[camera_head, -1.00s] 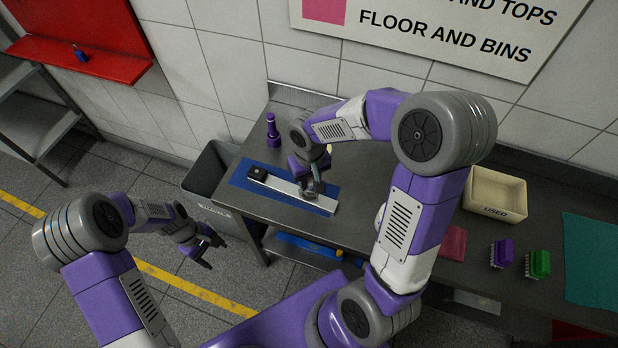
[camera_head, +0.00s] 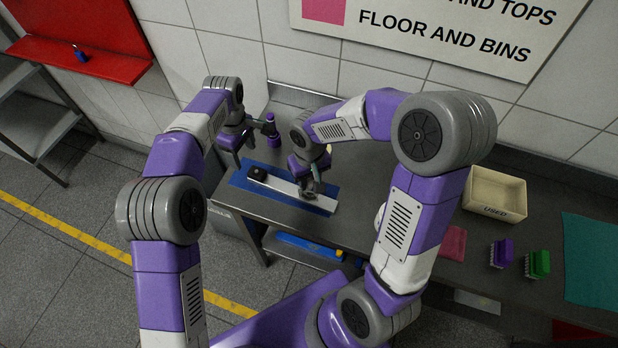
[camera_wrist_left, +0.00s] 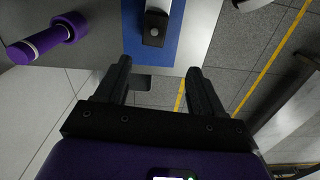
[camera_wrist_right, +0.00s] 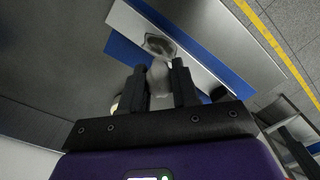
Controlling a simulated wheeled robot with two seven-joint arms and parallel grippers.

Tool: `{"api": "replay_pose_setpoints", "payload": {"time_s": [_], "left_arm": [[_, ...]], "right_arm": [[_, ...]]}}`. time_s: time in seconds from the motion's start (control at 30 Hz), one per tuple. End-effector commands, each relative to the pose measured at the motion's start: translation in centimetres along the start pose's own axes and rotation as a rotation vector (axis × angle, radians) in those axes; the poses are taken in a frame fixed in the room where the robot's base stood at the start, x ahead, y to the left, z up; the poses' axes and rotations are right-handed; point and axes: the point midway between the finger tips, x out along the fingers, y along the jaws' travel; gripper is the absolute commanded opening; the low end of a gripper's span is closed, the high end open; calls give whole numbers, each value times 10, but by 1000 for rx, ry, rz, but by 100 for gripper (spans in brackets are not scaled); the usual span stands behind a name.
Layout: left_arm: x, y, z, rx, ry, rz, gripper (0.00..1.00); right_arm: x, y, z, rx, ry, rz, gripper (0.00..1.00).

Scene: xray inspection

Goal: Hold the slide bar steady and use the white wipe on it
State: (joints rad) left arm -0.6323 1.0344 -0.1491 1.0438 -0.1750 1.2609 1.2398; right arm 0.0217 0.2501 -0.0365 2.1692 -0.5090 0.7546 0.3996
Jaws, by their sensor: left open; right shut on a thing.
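The slide bar (camera_head: 290,186) is a pale flat strip with a black block (camera_head: 257,173) at its left end. It lies on a blue mat (camera_head: 254,187) on the grey bench. My right gripper (camera_wrist_right: 160,72) is shut on a pale grey, crumpled thing that looks like the white wipe (camera_wrist_right: 158,46). The wipe is at the bar's right part and appears to touch it. My left gripper (camera_wrist_left: 159,68) is open and empty, above the bench's left end. The black block (camera_wrist_left: 155,27) shows beyond its fingertips.
A purple cylindrical thing (camera_head: 272,130) stands behind the mat, close to my left gripper. A cream bin marked USED (camera_head: 495,194), a pink cloth (camera_head: 452,242), a purple brush (camera_head: 501,253) and a green brush (camera_head: 538,263) are to the right. A grey bin is below the bench's left end.

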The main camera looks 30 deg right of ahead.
Motion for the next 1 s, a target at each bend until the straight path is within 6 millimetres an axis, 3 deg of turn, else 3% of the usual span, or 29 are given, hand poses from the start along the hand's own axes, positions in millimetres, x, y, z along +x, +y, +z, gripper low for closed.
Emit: {"api": "replay_pose_setpoints", "payload": {"time_s": [0.13,0.27,1.0], "left_arm": [[-8,10,9,-11,5,1,68],[-4,12,10,-13,4,0,68],[95,12,10,-12,4,0,68]], "right_arm": [[0,0,0,0,0,0,0],[0,0,0,0,0,0,0],[0,0,0,0,0,0,0]]}}
